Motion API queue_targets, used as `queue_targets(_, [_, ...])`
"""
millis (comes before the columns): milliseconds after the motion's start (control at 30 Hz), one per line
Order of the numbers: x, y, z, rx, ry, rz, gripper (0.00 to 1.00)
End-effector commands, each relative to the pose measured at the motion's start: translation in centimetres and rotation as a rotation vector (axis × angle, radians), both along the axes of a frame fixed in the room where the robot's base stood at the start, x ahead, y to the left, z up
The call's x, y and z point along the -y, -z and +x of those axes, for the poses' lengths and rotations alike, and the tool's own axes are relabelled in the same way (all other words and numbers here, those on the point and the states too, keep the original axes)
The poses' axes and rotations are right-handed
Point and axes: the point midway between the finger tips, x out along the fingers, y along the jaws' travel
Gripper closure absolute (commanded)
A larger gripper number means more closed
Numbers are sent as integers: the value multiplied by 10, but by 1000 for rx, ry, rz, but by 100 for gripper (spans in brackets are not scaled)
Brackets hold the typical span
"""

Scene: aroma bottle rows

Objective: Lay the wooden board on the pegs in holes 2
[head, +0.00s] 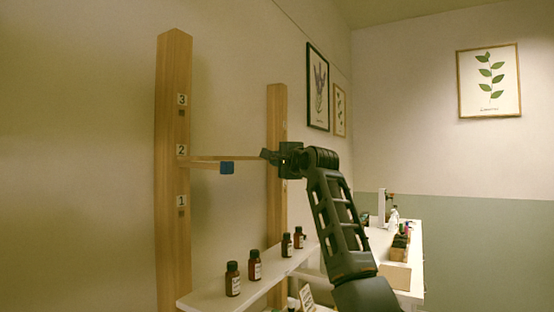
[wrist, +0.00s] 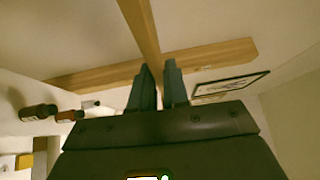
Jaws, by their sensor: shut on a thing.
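The wooden board (head: 215,158) is a thin, pale plank seen nearly edge-on in the head view. It reaches from beside the left post at the label 2 (head: 181,150) to my gripper (head: 270,156). My gripper is shut on its right part, near the right post. A blue block-like end (head: 227,168), perhaps of a peg, shows just under the board. I cannot tell if the board touches it. In the wrist view the board (wrist: 141,22) runs down to my gripper (wrist: 159,78), whose fingers cover its end. Hole 2 on the right post is hidden.
The left post (head: 172,225) and right post (head: 275,112) stand along the wall. Holes 3 and 1 on the left post look empty. Below, a white shelf (head: 210,296) holds several brown bottles (head: 255,264). Framed pictures (head: 317,87) hang behind. A counter stands at the right.

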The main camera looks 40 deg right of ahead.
Motion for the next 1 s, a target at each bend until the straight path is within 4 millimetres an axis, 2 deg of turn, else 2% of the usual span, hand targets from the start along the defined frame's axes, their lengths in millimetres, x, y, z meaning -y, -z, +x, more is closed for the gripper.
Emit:
queue_targets(67, [0, 0, 0, 3, 0, -1, 100])
queue_targets(100, [0, 0, 0, 3, 0, -1, 82])
queue_targets(400, [0, 0, 0, 1, 0, 0, 55])
queue_targets(733, [-2, 3, -5, 0, 0, 0, 55])
queue_targets(1000, [-11, 6, -42, 2, -1, -1, 55])
